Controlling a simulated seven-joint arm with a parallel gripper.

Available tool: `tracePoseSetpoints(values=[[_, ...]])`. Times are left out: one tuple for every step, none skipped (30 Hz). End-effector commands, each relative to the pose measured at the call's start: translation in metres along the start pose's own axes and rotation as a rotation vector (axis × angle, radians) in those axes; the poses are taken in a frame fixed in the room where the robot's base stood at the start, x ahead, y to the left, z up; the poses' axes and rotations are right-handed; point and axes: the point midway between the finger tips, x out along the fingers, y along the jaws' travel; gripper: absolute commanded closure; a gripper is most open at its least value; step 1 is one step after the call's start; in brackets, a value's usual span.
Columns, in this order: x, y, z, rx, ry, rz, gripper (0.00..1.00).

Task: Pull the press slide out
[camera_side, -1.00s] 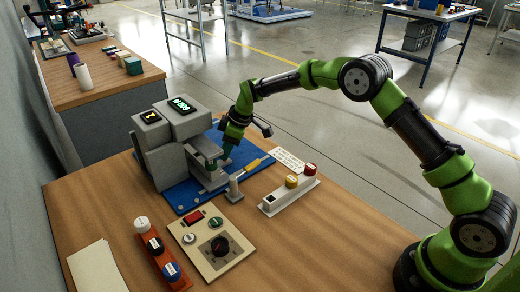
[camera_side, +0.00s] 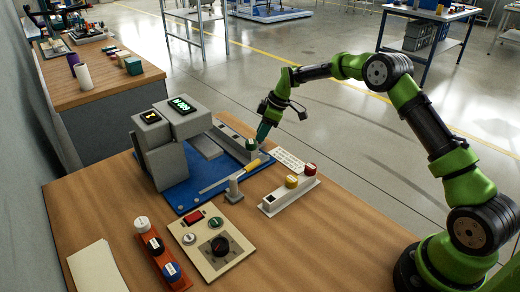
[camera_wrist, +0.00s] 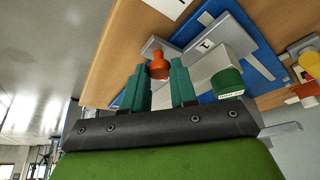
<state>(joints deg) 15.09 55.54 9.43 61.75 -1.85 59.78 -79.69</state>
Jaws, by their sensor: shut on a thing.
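The grey press (camera_side: 165,155) with a lit green display stands on a blue base plate (camera_side: 182,203). Its grey slide (camera_side: 231,136) lies clear of the press head, towards the right rear of the plate. It also shows in the wrist view (camera_wrist: 207,68). A green round part (camera_side: 251,144) sits at the slide's near end, and it shows in the wrist view (camera_wrist: 228,83). My gripper (camera_side: 262,134) is at that end. In the wrist view its teal fingers (camera_wrist: 158,80) are shut around an orange knob (camera_wrist: 159,66). The side view hides this knob.
A yellow-handled tool (camera_side: 251,164) lies across the front of the plate by a small grey stand (camera_side: 233,190). A white block with yellow and red knobs (camera_side: 290,196) stands to the right. A control box (camera_side: 212,245) and an orange rack (camera_side: 165,265) stand in front.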

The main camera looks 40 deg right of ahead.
Motion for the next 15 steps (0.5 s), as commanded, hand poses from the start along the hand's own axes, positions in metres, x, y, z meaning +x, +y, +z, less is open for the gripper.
tracePoseSetpoints(values=[[-0.0027, 0.0061, 0.0059, 0.005, -0.007, 0.013, 1.0], [-0.0027, 0.0063, 0.0061, 0.006, -0.008, 0.013, 0.7], [-0.0028, 0.0063, 0.006, 0.006, -0.008, 0.014, 0.64], [-0.0027, 0.0062, 0.0058, 0.005, -0.007, 0.013, 0.59], [-0.0026, 0.006, 0.0056, 0.005, -0.007, 0.013, 0.55], [-0.0025, 0.0055, 0.0052, 0.005, -0.006, 0.012, 0.49], [-0.0023, 0.0052, 0.0048, 0.005, -0.006, 0.012, 0.48], [-0.0022, 0.005, 0.0046, 0.005, -0.006, 0.011, 0.48], [-0.002, 0.0046, 0.0043, 0.005, -0.005, 0.01, 0.48], [-0.0019, 0.0044, 0.0041, 0.005, -0.005, 0.01, 0.48], [-0.0019, 0.0042, 0.0039, 0.004, -0.005, 0.009, 0.48], [-0.0017, 0.0039, 0.0037, 0.004, -0.005, 0.009, 0.48], [-0.0016, 0.0037, 0.0036, 0.004, -0.005, 0.008, 0.48], [-0.0018, 0.0036, 0.0035, 0.004, -0.005, 0.008, 0.48], [-0.0025, 0.0035, 0.0033, 0.004, -0.004, 0.008, 0.48]])
